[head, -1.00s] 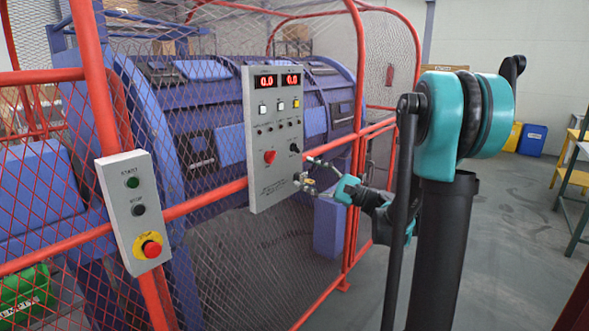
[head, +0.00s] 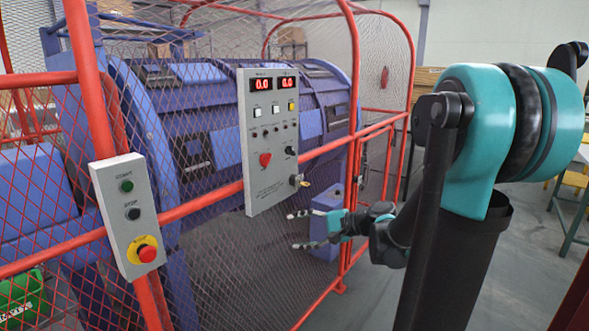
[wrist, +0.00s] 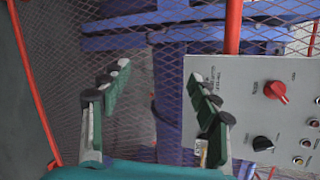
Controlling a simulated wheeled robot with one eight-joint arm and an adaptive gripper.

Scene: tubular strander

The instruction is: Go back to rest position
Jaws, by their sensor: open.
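My gripper (head: 297,230) is open and empty in front of the red fence, below and right of the grey control panel (head: 255,185). In the wrist view my gripper (wrist: 160,92) has its two fingers spread apart, with the control panel (wrist: 255,90) on the right, partly behind the right finger. The panel has two red displays reading 0.0, several buttons, a red knob (head: 265,159) and a black knob (head: 290,151). A small brass-coloured part (head: 301,182) shows at the panel's lower right edge.
A start/stop box (head: 128,215) with a red emergency button (head: 147,253) hangs on the red fence (head: 210,202) at the left. The blue strander (head: 190,130) stands behind the mesh. Yellow-topped tables are at the far right. Grey floor lies around my arm.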

